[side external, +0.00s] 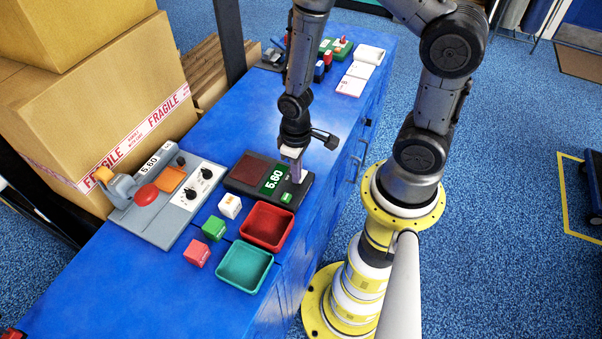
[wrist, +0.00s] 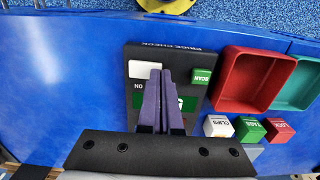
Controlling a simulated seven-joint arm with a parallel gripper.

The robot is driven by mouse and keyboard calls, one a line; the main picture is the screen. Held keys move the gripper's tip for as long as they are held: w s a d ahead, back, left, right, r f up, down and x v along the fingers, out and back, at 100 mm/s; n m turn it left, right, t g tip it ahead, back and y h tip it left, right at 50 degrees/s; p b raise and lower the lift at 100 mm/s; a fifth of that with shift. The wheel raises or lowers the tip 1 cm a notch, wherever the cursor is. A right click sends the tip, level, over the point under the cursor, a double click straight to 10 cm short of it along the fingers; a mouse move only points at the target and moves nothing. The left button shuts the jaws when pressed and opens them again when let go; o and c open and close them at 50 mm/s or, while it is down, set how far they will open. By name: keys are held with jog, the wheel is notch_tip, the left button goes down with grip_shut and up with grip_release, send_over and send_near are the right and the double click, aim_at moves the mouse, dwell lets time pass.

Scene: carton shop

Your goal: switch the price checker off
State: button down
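My gripper (side external: 296,175) points down over the price checker's end near the display. Its purple fingers (wrist: 160,78) are together with nothing seen between them. They hide part of the display and the panel beside the white rectangle. Contact cannot be told.
A red tray (side external: 290,231) and teal tray (side external: 268,267) stand beside the price checker, with white (side external: 230,206), green (side external: 214,228) and pink (side external: 197,253) blocks nearby. A grey device (side external: 160,232) with a red button and knobs stands left. Cartons (side external: 60,125) stand behind.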

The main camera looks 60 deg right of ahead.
jog(key=shift+f, duration=0.15)
jog(key=shift+r, duration=3.55)
